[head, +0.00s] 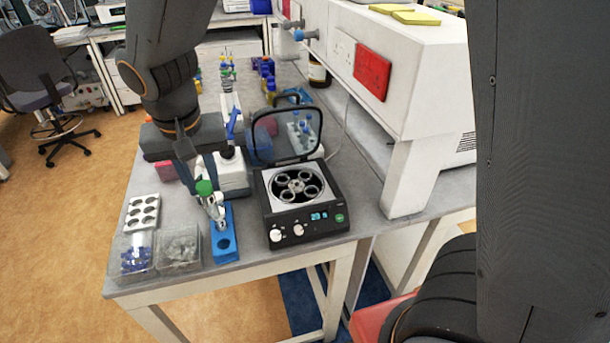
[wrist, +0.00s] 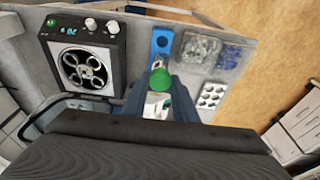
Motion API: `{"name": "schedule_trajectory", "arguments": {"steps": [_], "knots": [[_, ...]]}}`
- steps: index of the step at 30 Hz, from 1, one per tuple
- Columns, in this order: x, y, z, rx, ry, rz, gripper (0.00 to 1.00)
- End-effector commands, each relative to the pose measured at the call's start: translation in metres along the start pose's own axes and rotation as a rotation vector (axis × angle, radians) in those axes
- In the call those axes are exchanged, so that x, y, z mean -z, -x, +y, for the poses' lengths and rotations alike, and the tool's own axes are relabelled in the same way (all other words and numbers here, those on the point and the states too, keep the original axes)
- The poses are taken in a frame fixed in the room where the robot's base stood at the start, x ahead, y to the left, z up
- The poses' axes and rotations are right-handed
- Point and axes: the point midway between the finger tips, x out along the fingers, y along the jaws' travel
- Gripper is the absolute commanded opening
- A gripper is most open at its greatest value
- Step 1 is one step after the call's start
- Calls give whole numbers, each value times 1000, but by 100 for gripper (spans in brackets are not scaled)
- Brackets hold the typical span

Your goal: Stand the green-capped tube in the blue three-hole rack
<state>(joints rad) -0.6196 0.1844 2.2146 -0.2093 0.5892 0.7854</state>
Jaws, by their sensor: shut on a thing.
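The green-capped tube shows its green cap (head: 204,187) in the head view, with its clear body slanting down toward the blue rack. My gripper (head: 200,179) is shut on this tube near its cap. In the wrist view the green cap (wrist: 160,81) sits between the fingers (wrist: 158,97). The blue three-hole rack (head: 225,256) lies on the bench under and in front of the tube, with an empty hole at its near end. It also shows in the wrist view (wrist: 163,32). The tube's lower end overlaps the rack; I cannot tell whether it is inside a hole.
A centrifuge (head: 312,226) with its lid raised stands right of the rack. Two clear boxes (head: 180,250) and a white holed block (head: 143,212) stand to the left. A white device (head: 232,178) is behind the rack. The bench's front edge is close to the rack.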

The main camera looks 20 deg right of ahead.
Motion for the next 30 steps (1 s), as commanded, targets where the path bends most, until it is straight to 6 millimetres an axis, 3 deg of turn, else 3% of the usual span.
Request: {"name": "schedule_trajectory", "arguments": {"steps": [7, 18, 30], "knots": [[-1, -6, 0, -1, 0, -1, 11], [-8, -42, 0, 0, 1, -1, 11], [-9, -46, 0, 0, 0, 0, 11]]}}
